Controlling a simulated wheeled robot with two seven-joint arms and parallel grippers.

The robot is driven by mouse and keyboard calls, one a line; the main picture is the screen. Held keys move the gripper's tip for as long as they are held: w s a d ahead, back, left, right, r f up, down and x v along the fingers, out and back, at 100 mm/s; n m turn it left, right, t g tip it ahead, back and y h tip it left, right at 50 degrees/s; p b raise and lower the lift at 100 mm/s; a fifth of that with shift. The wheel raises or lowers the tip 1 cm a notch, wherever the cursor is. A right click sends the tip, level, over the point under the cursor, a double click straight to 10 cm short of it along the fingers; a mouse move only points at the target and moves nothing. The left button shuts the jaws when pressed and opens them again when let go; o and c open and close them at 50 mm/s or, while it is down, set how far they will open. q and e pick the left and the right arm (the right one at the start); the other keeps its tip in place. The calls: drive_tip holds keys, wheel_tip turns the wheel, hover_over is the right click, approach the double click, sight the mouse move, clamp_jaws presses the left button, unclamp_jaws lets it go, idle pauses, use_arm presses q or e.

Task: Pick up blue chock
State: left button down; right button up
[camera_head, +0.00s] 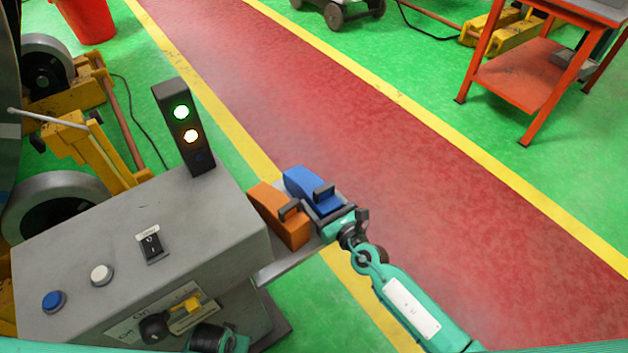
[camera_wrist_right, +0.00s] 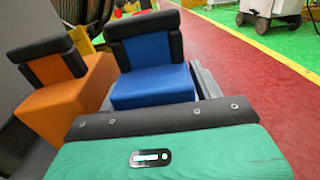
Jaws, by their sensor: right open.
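The blue chock (camera_head: 301,185) sits on a grey shelf at the side of the control box, its black handle on top. It also shows in the right wrist view (camera_wrist_right: 152,85), straight ahead. The orange chock (camera_head: 276,210) stands beside it on the left and also shows in the right wrist view (camera_wrist_right: 75,98). My right gripper (camera_head: 330,209) is open at the near right end of the blue chock, close to its handle; whether they touch is unclear. Part of my left gripper (camera_head: 207,338) seems to show at the bottom edge, its fingers unclear.
The grey control box (camera_head: 205,225) with buttons, a switch and a signal light (camera_head: 184,128) stands to the left of the chocks. The red walkway (camera_head: 400,170) to the right is clear. An orange table (camera_head: 530,75) stands at the far right.

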drive_tip(key=shift+a, duration=0.15)
drive_tip(key=shift+r, duration=0.1)
drive_tip(key=shift+c, duration=0.4)
drive_tip(key=c, duration=0.7)
drive_tip(key=shift+c, duration=0.3)
drive_tip(key=shift+r, duration=0.2)
